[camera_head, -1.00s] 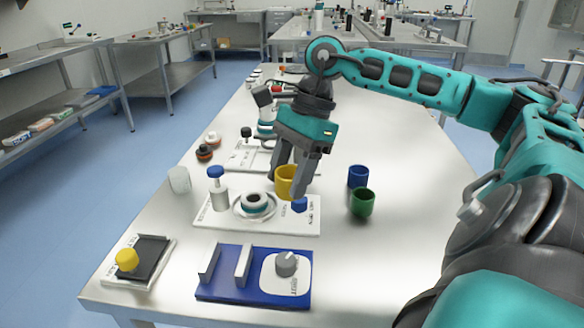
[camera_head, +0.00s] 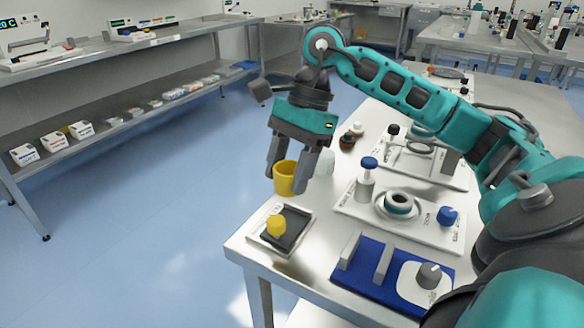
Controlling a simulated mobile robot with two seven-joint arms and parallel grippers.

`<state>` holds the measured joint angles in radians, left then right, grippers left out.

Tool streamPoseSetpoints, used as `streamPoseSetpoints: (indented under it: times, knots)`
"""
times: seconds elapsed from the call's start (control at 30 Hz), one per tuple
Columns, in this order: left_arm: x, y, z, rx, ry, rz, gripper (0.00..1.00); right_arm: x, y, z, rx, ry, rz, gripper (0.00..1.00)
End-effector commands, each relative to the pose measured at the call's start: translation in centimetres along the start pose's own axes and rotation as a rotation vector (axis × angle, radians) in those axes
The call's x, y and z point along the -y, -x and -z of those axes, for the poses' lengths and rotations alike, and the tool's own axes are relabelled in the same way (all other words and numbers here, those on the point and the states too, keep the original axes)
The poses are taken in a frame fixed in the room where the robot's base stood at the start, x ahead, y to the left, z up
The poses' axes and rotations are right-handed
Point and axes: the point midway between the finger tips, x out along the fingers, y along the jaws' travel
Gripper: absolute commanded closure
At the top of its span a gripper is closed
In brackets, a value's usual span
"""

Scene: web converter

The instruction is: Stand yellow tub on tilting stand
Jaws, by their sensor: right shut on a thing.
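The yellow tub (camera_head: 284,178) is upright between the fingers of my right gripper (camera_head: 288,176), which is shut on it. The tub is held in the air near the left edge of the steel table. My left gripper is not in view.
Right of the stand are a blue base with grey uprights (camera_head: 365,270) and a white base with a blue-topped post and ring (camera_head: 420,228). A pale cup (camera_head: 325,163) is partly hidden behind the gripper. Open floor lies left of the table.

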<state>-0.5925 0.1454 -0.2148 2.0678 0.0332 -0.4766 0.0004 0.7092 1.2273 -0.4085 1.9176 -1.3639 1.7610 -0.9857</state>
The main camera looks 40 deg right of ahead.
Motion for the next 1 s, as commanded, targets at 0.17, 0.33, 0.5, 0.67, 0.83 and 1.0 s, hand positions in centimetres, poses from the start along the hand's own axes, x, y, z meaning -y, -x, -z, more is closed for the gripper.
streamPoseSetpoints:
  times: [0.17, 0.33, 0.5, 0.67, 0.83, 1.0]
  knots:
    - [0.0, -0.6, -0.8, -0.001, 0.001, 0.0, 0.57, 0.0, -1.2, 0.5, 0.0, -0.001, 0.0, 0.81]
    - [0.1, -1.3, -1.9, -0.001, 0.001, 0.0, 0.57, 0.0, -2.7, 1.1, 0.0, -0.001, 0.0, 0.81]
    - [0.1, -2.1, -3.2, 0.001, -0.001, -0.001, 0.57, 0.0, -4.3, 1.8, 0.0, -0.001, 0.0, 0.81]
    - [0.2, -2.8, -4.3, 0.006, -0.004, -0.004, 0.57, 0.0, -5.8, 2.4, 0.0, -0.001, 0.0, 0.81]
    - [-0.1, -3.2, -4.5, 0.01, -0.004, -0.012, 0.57, 0.0, -6.8, 2.8, 0.0, -0.001, 0.001, 0.81]
    - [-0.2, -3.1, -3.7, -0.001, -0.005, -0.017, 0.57, 0.0, -7.0, 2.9, 0.0, -0.001, 0.001, 0.81]
